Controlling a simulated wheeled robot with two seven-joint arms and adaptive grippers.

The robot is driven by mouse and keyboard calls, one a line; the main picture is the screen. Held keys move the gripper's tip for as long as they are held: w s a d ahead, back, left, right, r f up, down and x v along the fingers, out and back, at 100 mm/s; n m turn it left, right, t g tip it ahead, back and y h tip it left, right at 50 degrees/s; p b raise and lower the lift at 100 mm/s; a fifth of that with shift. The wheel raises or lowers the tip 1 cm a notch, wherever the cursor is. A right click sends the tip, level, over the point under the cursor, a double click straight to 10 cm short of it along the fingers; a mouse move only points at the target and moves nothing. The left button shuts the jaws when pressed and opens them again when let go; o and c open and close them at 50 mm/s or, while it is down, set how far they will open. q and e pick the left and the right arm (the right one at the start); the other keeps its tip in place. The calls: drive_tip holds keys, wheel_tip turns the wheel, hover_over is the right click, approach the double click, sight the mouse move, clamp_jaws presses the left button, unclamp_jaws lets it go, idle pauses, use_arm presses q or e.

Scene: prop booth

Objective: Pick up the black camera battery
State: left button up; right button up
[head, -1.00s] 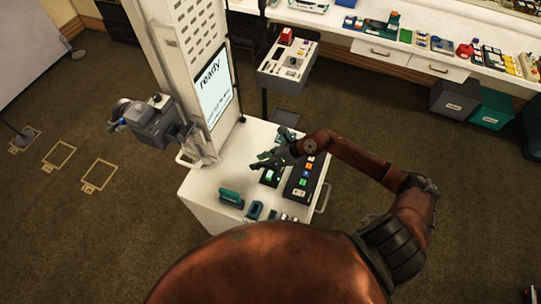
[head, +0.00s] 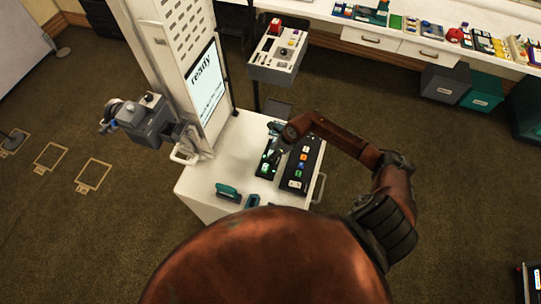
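My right gripper (head: 273,154) comes from the right over the white cart top (head: 225,170) and points down. Its fingers are dark and small against a dark unit with green lights (head: 265,169), and I cannot tell whether they are open or shut or touch anything. A black case with a row of coloured squares (head: 303,163) lies just right of it. I cannot make out for sure which dark thing is the black camera battery; the gripper hides part of that spot. My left gripper is not in view.
Teal-and-dark items (head: 229,193) sit at the cart's near edge, partly cut off by my body. A screen reading "ready" (head: 207,86) stands on the cart's tall column. A small side table (head: 276,58) stands behind. The cart's left part is clear.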

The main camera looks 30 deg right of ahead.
drive_tip(key=shift+c, duration=0.4)
drive_tip(key=c, duration=0.9)
drive_tip(key=shift+r, duration=0.1)
